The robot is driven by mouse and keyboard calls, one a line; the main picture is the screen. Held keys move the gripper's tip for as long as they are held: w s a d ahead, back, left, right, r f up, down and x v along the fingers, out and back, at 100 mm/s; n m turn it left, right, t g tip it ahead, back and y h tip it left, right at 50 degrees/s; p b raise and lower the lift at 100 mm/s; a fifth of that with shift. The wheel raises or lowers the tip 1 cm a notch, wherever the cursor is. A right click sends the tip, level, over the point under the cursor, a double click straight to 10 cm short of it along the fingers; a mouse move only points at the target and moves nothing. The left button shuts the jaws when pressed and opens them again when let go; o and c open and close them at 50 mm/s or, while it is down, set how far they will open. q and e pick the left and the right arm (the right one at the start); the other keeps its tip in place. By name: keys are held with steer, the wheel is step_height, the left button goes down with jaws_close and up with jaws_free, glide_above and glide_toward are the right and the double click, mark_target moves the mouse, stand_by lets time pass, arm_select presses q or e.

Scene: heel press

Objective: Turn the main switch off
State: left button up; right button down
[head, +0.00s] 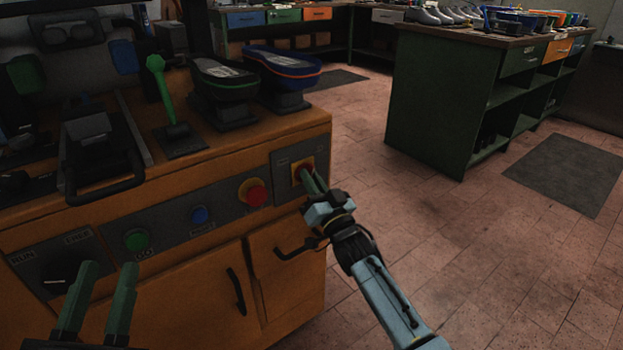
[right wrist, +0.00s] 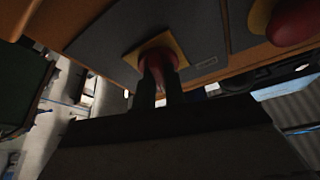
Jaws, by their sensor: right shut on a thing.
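The main switch (head: 299,168) is a red knob on a yellow plate, on a grey panel at the right end of the machine's orange front. It also shows in the right wrist view (right wrist: 160,57). My right gripper (head: 311,179) reaches it from the lower right. In the right wrist view its two dark fingers (right wrist: 158,83) are on either side of the red knob, shut on it. The fingers hide part of the knob, and its marked position is too small to read. My left gripper (head: 110,267) is open and empty, low at the left in front of the machine.
A red emergency button (head: 254,193) on yellow sits left of the switch, then a blue button (head: 200,214) and a green button (head: 136,239). A dark door handle (head: 297,248) juts out below the switch. Open floor (head: 440,240) lies to the right.

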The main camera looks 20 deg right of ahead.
arm_select(q)
step_height(320, 180, down, 8)
steer(key=w+a+g+y+p, duration=0.1)
steer(key=g+p, duration=0.1)
steer(key=g, duration=0.3)
steer(key=shift+w+y, duration=0.15)
steer(key=shift+y, duration=0.25)
arm_select(e)
steer(key=shift+d+n+g+y, duration=0.1)
steer(key=shift+n+g+y, duration=0.95)
steer(key=shift+n, duration=2)
steer(key=shift+d+n+g+y, duration=0.1)
steer(key=shift+n+g+y, duration=0.45)
steer(key=shift+n+y, duration=1.8)
steer(key=shift+n+g+y, duration=0.5)
steer(key=shift+n+g, duration=0.3)
steer(key=shift+n, duration=3)
steer(key=c, duration=1.5)
jaws_free()
steer(key=shift+o, duration=0.2)
